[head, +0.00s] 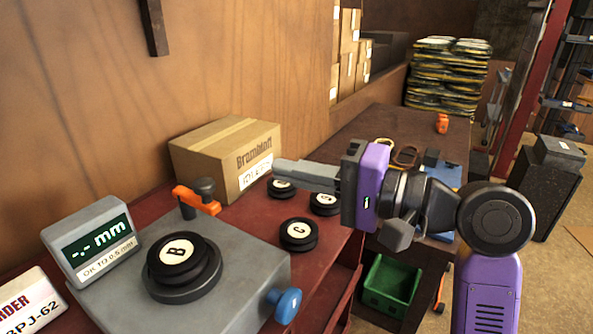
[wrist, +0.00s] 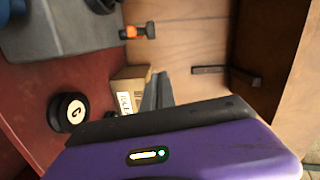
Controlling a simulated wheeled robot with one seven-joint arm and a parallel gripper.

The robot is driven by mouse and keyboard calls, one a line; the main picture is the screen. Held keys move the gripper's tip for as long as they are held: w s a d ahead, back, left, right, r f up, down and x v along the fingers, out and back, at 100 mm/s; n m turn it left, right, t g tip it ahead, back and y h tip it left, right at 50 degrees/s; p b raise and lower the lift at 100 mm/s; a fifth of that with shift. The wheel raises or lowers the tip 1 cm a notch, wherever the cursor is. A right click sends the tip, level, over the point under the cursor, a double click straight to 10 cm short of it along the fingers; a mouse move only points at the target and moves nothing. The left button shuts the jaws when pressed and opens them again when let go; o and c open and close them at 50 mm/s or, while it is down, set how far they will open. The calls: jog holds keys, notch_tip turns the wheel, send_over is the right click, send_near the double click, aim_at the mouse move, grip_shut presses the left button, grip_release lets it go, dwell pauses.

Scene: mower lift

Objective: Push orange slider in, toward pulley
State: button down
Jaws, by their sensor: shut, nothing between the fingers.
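My gripper (head: 278,170) is shut and empty. Its fingers point left, right of the slider and apart from it, in front of the cardboard box. In the wrist view the fingertips (wrist: 158,77) are below the slider.
The gauge display (head: 97,243) reads "-.- mm". A blue knob (head: 287,304) sticks out at the block's right. The cardboard box (head: 226,158) stands behind on the red bench. Several loose pulleys, one marked G (head: 298,235), lie right of the block. A green bin (head: 391,285) is lower right.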

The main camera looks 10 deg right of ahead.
aim_at(196, 200)
jog(key=a+p, duration=0.2)
jog(key=a, duration=0.6)
jog(key=shift+w+f, duration=0.35)
jog(key=shift+f, duration=0.1)
